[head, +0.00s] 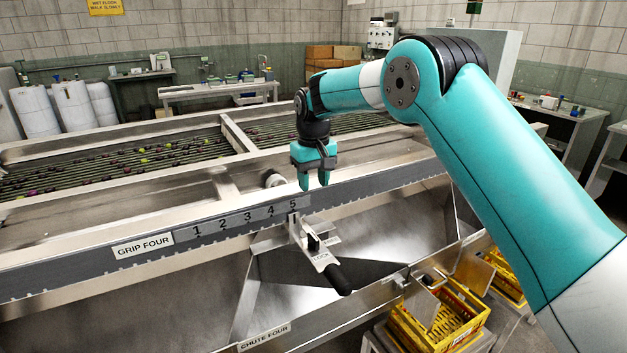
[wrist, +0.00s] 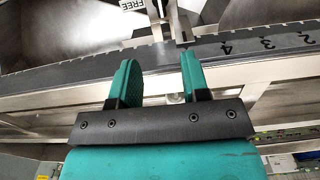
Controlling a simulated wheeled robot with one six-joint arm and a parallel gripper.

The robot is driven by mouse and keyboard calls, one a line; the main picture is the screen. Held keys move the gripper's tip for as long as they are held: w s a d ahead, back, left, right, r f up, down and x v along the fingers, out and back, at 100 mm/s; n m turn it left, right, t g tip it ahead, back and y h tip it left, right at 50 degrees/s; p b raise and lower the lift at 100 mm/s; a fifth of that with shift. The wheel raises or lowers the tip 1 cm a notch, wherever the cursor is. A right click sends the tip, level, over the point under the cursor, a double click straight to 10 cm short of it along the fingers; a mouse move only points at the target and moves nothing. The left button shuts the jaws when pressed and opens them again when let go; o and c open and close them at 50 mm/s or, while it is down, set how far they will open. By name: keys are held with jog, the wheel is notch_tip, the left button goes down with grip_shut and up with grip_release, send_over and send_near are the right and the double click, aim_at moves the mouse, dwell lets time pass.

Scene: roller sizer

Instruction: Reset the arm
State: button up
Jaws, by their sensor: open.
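My gripper (head: 314,184) points down with its two teal fingers apart and nothing between them. It hangs above the front rail of the sizer, close to the number 5 on the scale. In the wrist view my open gripper (wrist: 158,75) shows a clear gap between the fingers. A lever with a black handle (head: 338,279) and a metal plate marked LOCK sits on the rail just below my gripper, apart from it. In the wrist view a plate marked FREE (wrist: 132,5) shows at the top, beyond the fingers.
The scale rail (head: 245,218) runs across the front, labelled GRIP FOUR. Rollers with dark and green fruit (head: 110,163) lie behind it. A steel chute (head: 385,225) slopes below the rail. A yellow crate (head: 440,325) stands at the lower right.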

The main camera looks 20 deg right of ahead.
jog(key=shift+r, duration=0.1)
jog(key=s+a+r+n, duration=0.2)
jog(key=s+r, duration=0.4)
jog(key=s, duration=0.2)
jog(key=s+a+r+n+y, duration=0.1)
jog(key=s+y, duration=0.1)
jog(key=s, duration=1.4)
jog(key=s+a+r+n+y, duration=0.1)
jog(key=s+n+y, duration=0.1)
jog(key=s, duration=1.5)
jog(key=shift+a+r, duration=0.25)
jog(key=shift+r, duration=0.05)
